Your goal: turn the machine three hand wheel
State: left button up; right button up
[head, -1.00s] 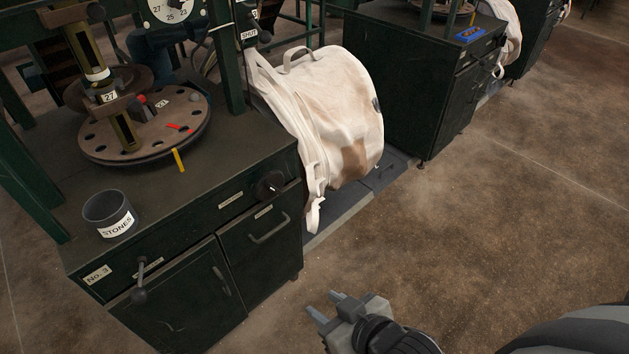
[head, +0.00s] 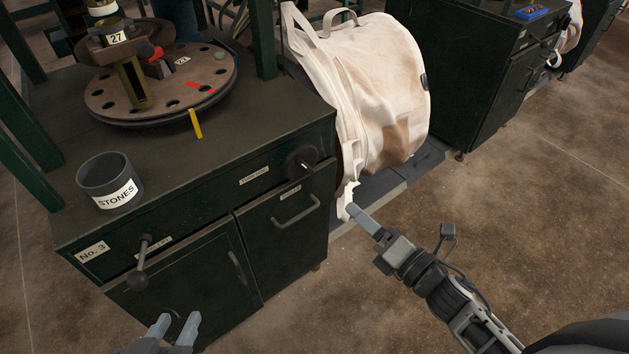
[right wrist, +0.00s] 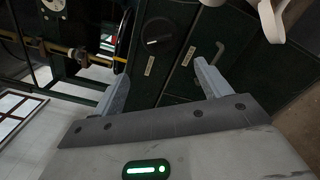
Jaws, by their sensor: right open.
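Machine three is a dark green cabinet (head: 200,190) with a "No. 3" label (head: 92,251). In the right wrist view the wheel (right wrist: 157,32) shows ahead, beyond the fingers. My right gripper (head: 360,218) is open and empty, right of and below the wheel, apart from it. It also shows in the right wrist view (right wrist: 163,85). My left gripper (head: 176,329) is open and empty at the bottom edge, in front of the cabinet door.
A ball-ended lever (head: 141,265) sticks out at the cabinet's front left. A "STONES" cup (head: 108,183) and a round perforated plate (head: 165,85) stand on top. Floor at right is clear.

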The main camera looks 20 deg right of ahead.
aim_at(309, 168)
jog(key=x, duration=1.5)
jog(key=shift+w+a, duration=0.15)
jog(key=shift+w, duration=0.15)
jog(key=c, duration=1)
